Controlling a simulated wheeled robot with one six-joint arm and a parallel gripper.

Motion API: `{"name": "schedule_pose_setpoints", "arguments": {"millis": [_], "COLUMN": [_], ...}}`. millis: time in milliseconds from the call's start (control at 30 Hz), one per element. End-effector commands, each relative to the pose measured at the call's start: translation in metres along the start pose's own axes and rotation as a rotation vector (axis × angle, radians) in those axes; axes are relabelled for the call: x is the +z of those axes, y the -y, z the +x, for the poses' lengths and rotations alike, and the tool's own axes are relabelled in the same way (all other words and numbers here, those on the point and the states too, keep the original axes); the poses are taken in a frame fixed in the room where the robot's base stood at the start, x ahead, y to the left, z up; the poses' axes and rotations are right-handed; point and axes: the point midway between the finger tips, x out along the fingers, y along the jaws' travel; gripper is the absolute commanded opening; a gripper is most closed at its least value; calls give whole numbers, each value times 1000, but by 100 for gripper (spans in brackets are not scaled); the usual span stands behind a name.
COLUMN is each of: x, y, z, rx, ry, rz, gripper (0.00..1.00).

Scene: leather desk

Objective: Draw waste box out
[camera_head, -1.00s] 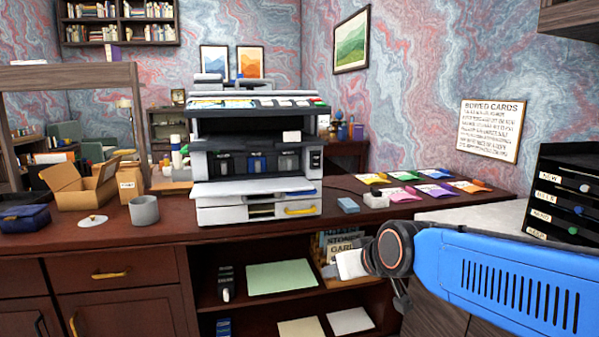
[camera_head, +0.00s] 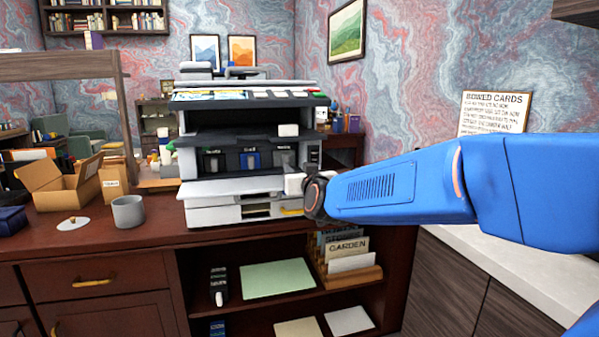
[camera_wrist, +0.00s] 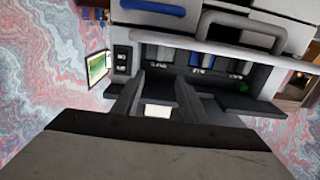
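The grey and white machine (camera_head: 250,150) stands on the dark desk. Its middle bay holds a row of dark boxes, the left one (camera_head: 213,162) and the one with a blue front (camera_head: 250,160). The row also shows in the wrist view (camera_wrist: 195,58). The labels are too small to read, so I cannot tell which is the waste box. My gripper (camera_wrist: 158,88) is open, its two grey fingers apart, pointing toward the end of the row beside the control panel (camera_wrist: 122,58). In the head view my arm partly hides the machine's right side.
A white tray (camera_head: 215,188) juts out below the bay, with a drawer under it. The grey cup (camera_head: 128,211) and open cardboard box (camera_head: 62,188) stand to the left. A lower shelf (camera_head: 235,303) holds cards and sheets.

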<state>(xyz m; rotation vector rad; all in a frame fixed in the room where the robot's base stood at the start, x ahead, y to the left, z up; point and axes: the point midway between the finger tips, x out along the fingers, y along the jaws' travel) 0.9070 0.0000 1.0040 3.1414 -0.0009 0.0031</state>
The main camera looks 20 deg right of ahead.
Motion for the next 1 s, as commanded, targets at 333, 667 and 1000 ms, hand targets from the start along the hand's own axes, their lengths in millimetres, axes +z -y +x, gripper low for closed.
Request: {"name": "schedule_pose_setpoints", "arguments": {"millis": [333, 667, 1000], "x": [2, 2, 1], "y": [0, 0, 0], "z": [56, 108, 148], "rx": [1, 0, 0], "ry": [3, 3, 2], "rz": [0, 0, 1], "gripper": [39, 39, 39]}}
